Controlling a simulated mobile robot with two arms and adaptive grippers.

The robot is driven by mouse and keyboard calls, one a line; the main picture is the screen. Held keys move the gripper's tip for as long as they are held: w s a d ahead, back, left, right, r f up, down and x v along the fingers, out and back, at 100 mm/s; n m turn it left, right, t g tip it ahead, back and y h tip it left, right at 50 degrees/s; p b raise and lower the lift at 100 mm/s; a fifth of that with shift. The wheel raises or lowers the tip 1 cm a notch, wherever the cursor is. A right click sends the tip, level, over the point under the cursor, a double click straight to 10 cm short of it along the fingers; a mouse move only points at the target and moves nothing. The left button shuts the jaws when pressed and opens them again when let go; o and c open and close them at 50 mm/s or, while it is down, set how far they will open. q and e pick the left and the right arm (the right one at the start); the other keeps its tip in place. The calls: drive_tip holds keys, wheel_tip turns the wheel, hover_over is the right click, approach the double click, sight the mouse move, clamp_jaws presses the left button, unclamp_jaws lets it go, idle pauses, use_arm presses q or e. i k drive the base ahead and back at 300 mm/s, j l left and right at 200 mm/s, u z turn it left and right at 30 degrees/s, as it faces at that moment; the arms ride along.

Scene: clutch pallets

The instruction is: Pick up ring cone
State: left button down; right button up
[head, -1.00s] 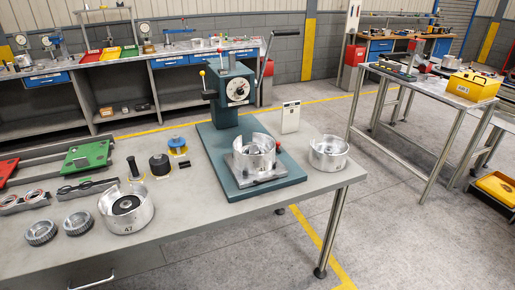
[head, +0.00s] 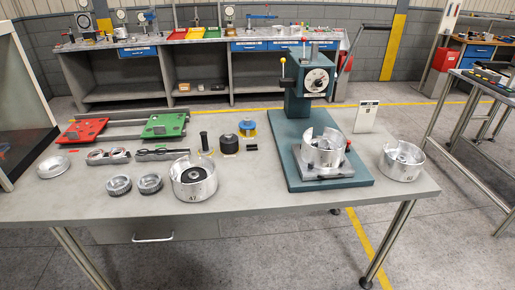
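No part is clearly marked as the ring cone, and I cannot tell for sure which one it is. Two small grey ring-shaped parts with ridged sides, a left one (head: 119,186) and a right one (head: 150,183), stand side by side near the front of the grey workbench (head: 270,213). A shallow silver round part (head: 53,167) lies alone at the bench's left. A silver cup marked 47 (head: 193,188) with a dark centre stands right of the ridged rings. Neither of my grippers is in view.
A green press (head: 312,88) holds a silver cup (head: 322,155); another cup (head: 401,164) stands to its right. Red (head: 82,130) and green (head: 164,125) plates, a black cylinder (head: 229,145) and a blue-topped part (head: 247,128) sit behind. The bench's front strip is mostly clear.

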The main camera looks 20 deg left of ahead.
sight(323, 143)
drive_tip(key=i+l+u, duration=0.2)
drive_tip(key=u, duration=0.3)
drive_tip(key=i+l+u, duration=0.15)
drive_tip(key=l+u, duration=0.3)
